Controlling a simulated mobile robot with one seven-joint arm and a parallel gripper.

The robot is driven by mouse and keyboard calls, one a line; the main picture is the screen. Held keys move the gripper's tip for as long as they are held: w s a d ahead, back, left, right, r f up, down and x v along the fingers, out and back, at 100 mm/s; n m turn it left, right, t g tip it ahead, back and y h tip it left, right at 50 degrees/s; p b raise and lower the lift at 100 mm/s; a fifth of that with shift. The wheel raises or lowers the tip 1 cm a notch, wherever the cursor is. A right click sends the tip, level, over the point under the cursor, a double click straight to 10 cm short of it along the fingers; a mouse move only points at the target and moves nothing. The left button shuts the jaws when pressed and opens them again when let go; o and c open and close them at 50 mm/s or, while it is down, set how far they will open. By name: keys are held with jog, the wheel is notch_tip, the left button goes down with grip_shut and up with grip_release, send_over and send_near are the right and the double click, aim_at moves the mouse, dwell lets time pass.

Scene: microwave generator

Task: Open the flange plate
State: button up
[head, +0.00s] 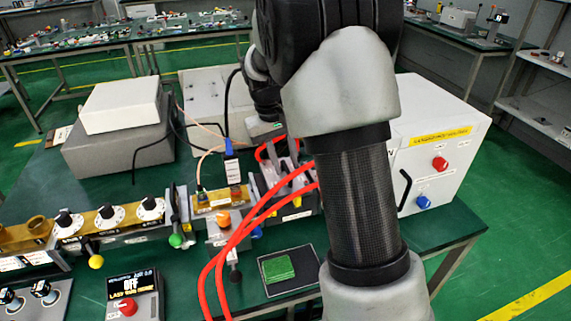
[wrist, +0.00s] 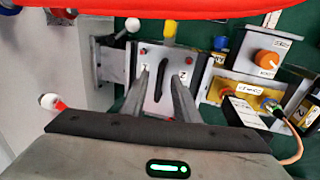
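The flange plate (wrist: 172,60) is likely the pale metal plate in the middle of the wrist view, with red knobs at its corners, small labels and a dark curved handle (wrist: 159,84). My gripper (wrist: 163,82) is over this plate, its two fingers apart on either side of the handle. I see nothing clamped between them, and I cannot tell whether they touch the plate. In the head view my gripper (head: 266,132) is behind my arm, above the middle of the waveguide bench. There the plate is mostly hidden by red hoses and my arm.
Red hoses (head: 245,235) loop in front of the bench and cross the top of the wrist view. A white generator box (head: 445,150) stands at right. An orange knob (wrist: 264,57) and a cable lie right of the plate.

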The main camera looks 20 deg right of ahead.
jog(key=shift+d+f, duration=0.1)
jog(key=shift+f, duration=0.1)
grip_shut()
jog(key=shift+r, duration=0.15)
